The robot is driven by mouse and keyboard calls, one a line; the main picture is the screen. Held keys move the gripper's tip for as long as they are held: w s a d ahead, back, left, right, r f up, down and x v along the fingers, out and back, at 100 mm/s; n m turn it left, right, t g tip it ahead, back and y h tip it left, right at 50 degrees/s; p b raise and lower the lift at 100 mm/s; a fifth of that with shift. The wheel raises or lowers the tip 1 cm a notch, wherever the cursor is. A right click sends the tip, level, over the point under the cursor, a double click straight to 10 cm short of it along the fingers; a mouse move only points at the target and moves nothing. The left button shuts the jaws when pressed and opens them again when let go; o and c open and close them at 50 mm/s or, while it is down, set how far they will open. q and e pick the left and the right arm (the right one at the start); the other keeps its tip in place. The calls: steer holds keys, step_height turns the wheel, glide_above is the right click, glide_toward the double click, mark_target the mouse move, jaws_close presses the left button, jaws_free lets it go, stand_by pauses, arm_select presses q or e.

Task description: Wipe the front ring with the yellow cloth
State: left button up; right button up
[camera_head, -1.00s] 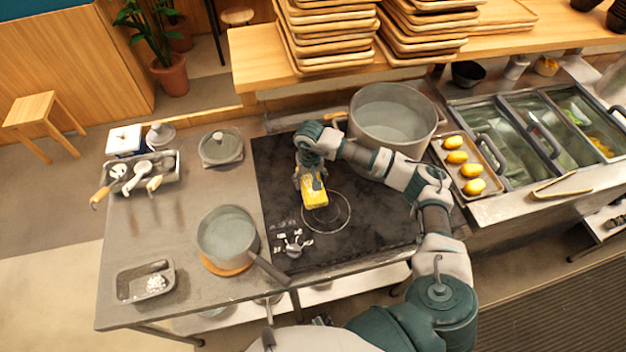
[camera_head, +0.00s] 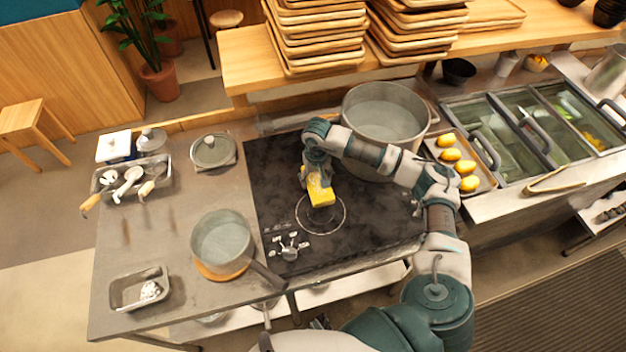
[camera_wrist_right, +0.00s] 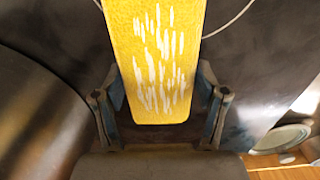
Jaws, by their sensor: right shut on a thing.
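The yellow cloth (camera_head: 320,191) is a thick block with white streaks. My right gripper (camera_head: 312,178) is shut on it, and the cloth (camera_wrist_right: 155,60) sits between the two fingers in the right wrist view, where the gripper (camera_wrist_right: 160,105) shows at close range. The front ring (camera_head: 322,214) is a thin pale circle on the black cooktop (camera_head: 385,228). In the head view the cloth overlaps the ring's upper part; whether it touches the surface I cannot tell. My left gripper is not in view.
A large pot (camera_head: 384,112) stands behind and right of my right gripper. A saucepan (camera_head: 222,241) sits on an orange mat at the left, its handle reaching toward the cooktop's front edge. A lidded pot (camera_head: 213,151) stands at back left. The cooktop right of the ring is clear.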

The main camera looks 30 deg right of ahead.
steer(key=shift+r+p, duration=2)
steer(key=shift+r, duration=2)
